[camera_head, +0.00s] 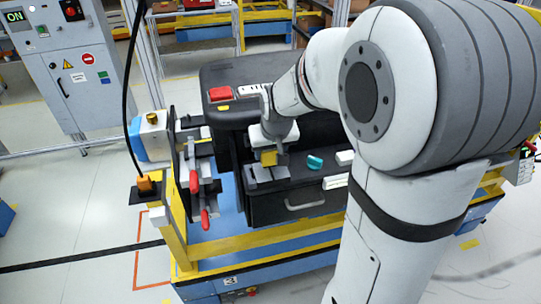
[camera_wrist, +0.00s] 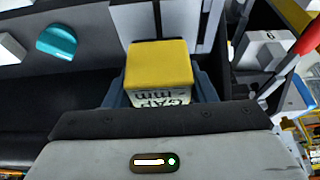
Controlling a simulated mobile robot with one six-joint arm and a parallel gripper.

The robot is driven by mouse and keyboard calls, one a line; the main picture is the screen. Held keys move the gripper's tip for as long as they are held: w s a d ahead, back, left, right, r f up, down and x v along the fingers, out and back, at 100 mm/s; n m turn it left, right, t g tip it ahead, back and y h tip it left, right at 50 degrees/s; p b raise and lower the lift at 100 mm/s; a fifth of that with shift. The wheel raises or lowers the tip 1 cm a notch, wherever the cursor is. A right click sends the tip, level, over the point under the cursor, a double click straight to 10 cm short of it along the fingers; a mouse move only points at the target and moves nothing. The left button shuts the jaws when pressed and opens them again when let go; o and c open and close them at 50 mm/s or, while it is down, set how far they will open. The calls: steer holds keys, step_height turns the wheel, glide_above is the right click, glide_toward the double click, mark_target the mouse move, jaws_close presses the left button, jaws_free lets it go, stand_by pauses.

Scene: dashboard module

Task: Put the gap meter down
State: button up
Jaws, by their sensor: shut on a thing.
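The gap meter (camera_wrist: 160,68) is a small block with a yellow top and a pale face marked "GAP mm". In the wrist view it sits between the two dark fingers of my gripper (camera_wrist: 160,92), which is shut on it. In the head view the yellow of the gap meter (camera_head: 268,158) shows below my wrist, over the dark dashboard module (camera_head: 290,205), left of the teal knob. My gripper (camera_head: 268,166) is small there. I cannot tell whether the meter touches the surface below; its underside is hidden.
A teal knob (camera_head: 315,162) and white blocks (camera_head: 345,157) lie to the right. Toggle clamps with red handles (camera_head: 205,218) stand close on the left; a red handle (camera_wrist: 308,38) also shows in the wrist view. A red button box (camera_head: 220,94) is behind.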

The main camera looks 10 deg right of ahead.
step_height(320, 180, down, 2)
steer(key=shift+w+f, duration=0.1)
steer(key=shift+f, duration=0.1)
steer(key=shift+r, duration=0.1)
steer(key=o, duration=1.1)
